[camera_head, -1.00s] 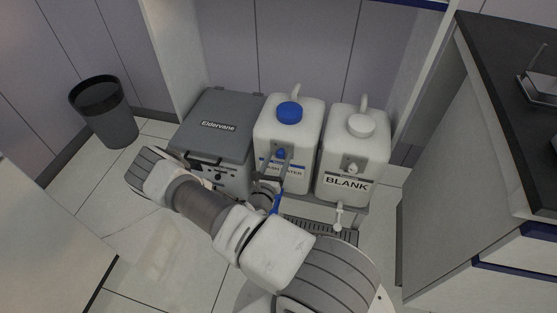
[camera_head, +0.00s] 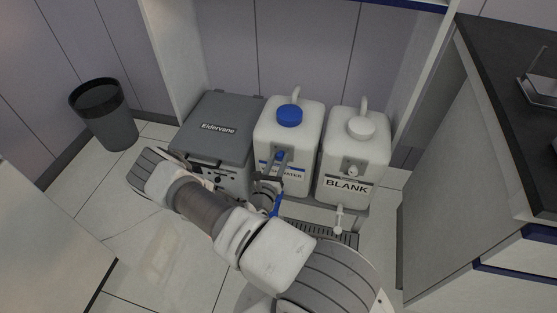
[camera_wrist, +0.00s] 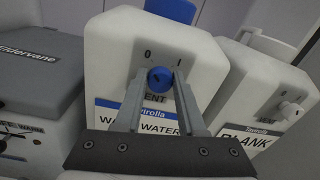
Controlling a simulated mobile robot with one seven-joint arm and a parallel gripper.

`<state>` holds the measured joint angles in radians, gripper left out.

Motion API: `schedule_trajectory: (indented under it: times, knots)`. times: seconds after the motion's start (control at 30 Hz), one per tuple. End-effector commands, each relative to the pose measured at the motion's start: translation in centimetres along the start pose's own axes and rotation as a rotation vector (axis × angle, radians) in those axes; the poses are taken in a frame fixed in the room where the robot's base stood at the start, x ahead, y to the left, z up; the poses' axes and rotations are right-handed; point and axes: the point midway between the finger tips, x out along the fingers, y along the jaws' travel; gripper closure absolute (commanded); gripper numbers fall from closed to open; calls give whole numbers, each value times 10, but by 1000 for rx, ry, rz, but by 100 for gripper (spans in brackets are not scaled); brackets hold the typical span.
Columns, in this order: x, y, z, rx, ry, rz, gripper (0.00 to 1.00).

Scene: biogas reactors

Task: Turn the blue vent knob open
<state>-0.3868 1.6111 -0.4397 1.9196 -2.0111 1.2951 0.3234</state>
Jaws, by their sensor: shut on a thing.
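The blue vent knob (camera_wrist: 159,80) is on the front of the white wash-water canister (camera_wrist: 113,62), below the marks 0 and I. My gripper (camera_wrist: 160,74) has one finger on each side of the knob and is shut on it. A small mark shows on the knob face, but I cannot tell exactly where it points. In the head view, the canister (camera_head: 306,123) has a blue cap, and my gripper (camera_head: 280,163) reaches its front from below, covering most of the knob and part of the label.
A white BLANK canister (camera_head: 367,143) with its own white knob (camera_head: 353,171) stands close on the right. A grey Eldervane box (camera_head: 222,112) stands close on the left. A dark bin (camera_head: 104,112) is at the far left, and a dark-topped counter (camera_head: 500,120) is at the right.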

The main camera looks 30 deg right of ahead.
Motion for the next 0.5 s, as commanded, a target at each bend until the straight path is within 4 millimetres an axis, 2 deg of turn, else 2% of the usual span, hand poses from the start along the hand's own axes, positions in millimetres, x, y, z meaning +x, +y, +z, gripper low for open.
schedule_trajectory:
  times: [0.27, 0.5]
  knots:
    - [0, -1, 2, 70, 4, 0, 100]
    - [0, -2, 4, 241, 13, 1, 100]
